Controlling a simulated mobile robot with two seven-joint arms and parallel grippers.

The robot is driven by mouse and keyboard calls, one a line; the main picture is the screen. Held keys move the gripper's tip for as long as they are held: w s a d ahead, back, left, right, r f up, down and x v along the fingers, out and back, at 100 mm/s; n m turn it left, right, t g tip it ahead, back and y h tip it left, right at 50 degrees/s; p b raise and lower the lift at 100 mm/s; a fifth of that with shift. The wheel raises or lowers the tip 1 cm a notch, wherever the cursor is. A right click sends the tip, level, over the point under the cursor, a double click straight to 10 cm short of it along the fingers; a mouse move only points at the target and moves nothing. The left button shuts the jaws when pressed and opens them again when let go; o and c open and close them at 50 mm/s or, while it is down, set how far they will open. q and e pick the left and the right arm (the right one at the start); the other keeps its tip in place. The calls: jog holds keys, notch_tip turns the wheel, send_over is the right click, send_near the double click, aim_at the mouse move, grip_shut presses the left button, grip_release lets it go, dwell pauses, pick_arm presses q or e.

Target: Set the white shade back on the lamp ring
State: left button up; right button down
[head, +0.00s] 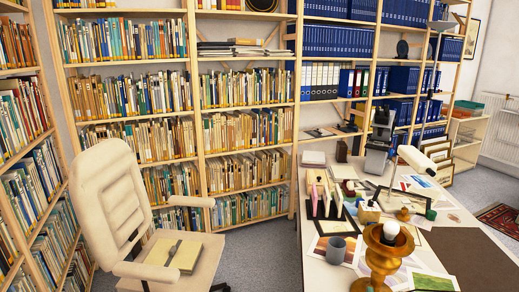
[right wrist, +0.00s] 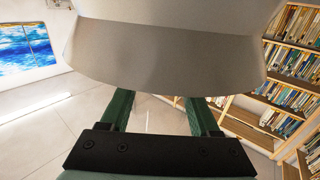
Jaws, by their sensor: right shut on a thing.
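In the right wrist view, the white shade (right wrist: 170,55) fills the top of the picture, its broad lower edge towards me. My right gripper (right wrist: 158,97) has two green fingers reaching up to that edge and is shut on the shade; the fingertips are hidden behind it. In the head view, an amber turned lamp (head: 376,267) stands on the near part of the desk, with a bare white bulb (head: 391,229) inside its flared upper ring (head: 374,238). No shade sits on it. Neither gripper shows in the head view.
The desk (head: 318,272) is crowded: a grey mug (head: 336,250) left of the lamp, an upright rack, prints and a microscope-like device (head: 380,128) farther back. A dark mat (head: 465,255) lies right of the lamp. A cream chair (head: 108,190) and full bookshelves stand left.

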jog(key=s+a+n+y, duration=0.2)
jog(key=a+y, duration=0.1)
jog(key=s+a+n+y, duration=0.1)
jog(key=shift+s+a+r+t+y, duration=0.3)
jog(key=shift+s+a+r, duration=0.05)
jog(key=shift+a, duration=0.05)
jog(key=shift+f, duration=0.1)
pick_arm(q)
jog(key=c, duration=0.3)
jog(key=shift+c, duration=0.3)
pick_arm(e)
jog(key=shift+d, duration=0.1)
